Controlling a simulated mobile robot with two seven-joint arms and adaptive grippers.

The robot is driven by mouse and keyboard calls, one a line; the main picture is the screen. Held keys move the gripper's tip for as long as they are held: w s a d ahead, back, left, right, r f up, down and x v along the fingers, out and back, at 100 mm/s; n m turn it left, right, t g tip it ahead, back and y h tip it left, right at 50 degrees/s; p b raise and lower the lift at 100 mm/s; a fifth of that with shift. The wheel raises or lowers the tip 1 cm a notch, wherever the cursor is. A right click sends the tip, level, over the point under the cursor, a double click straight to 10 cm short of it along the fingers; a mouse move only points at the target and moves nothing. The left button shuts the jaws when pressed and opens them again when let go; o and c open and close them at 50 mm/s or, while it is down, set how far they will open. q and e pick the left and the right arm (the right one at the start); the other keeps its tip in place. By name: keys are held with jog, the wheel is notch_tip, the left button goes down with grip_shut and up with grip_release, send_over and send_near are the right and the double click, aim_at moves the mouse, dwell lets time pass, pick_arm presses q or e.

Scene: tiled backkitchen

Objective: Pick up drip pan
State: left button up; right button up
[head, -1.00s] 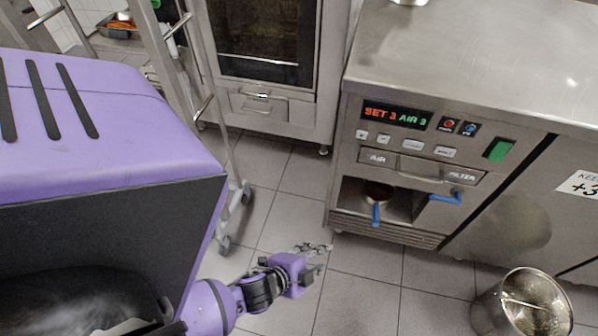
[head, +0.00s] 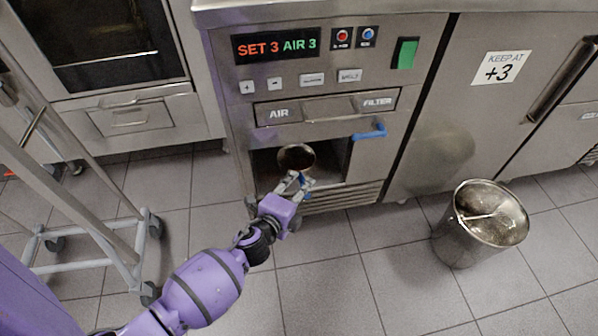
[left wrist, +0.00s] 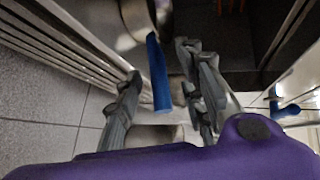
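The drip pan (head: 296,157) is a small round metal pan with a dark inside and a blue handle. It sits in the open bay under the control panel of the steel unit. In the left wrist view its metal side (left wrist: 137,22) shows at the top, and its blue handle (left wrist: 158,72) points toward me. My left gripper (head: 302,181) is at the mouth of the bay, just in front of the pan. Its grey fingers are open, one on each side of the handle, with gaps visible in the left wrist view (left wrist: 163,98). My right gripper is out of view.
A blue lever (head: 370,132) sticks out at the bay's upper right. A steel bucket (head: 455,235) stands on the floor to the right. A wheeled metal rack (head: 100,228) stands at the left. The tiled floor between them is clear.

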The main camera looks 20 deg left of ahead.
aim_at(300, 172)
pick_arm(q)
jog(key=b+x, duration=0.1)
jog(key=x, duration=0.2)
jog(key=shift+w+f, duration=0.2)
jog(key=shift+f, duration=0.05)
grip_shut()
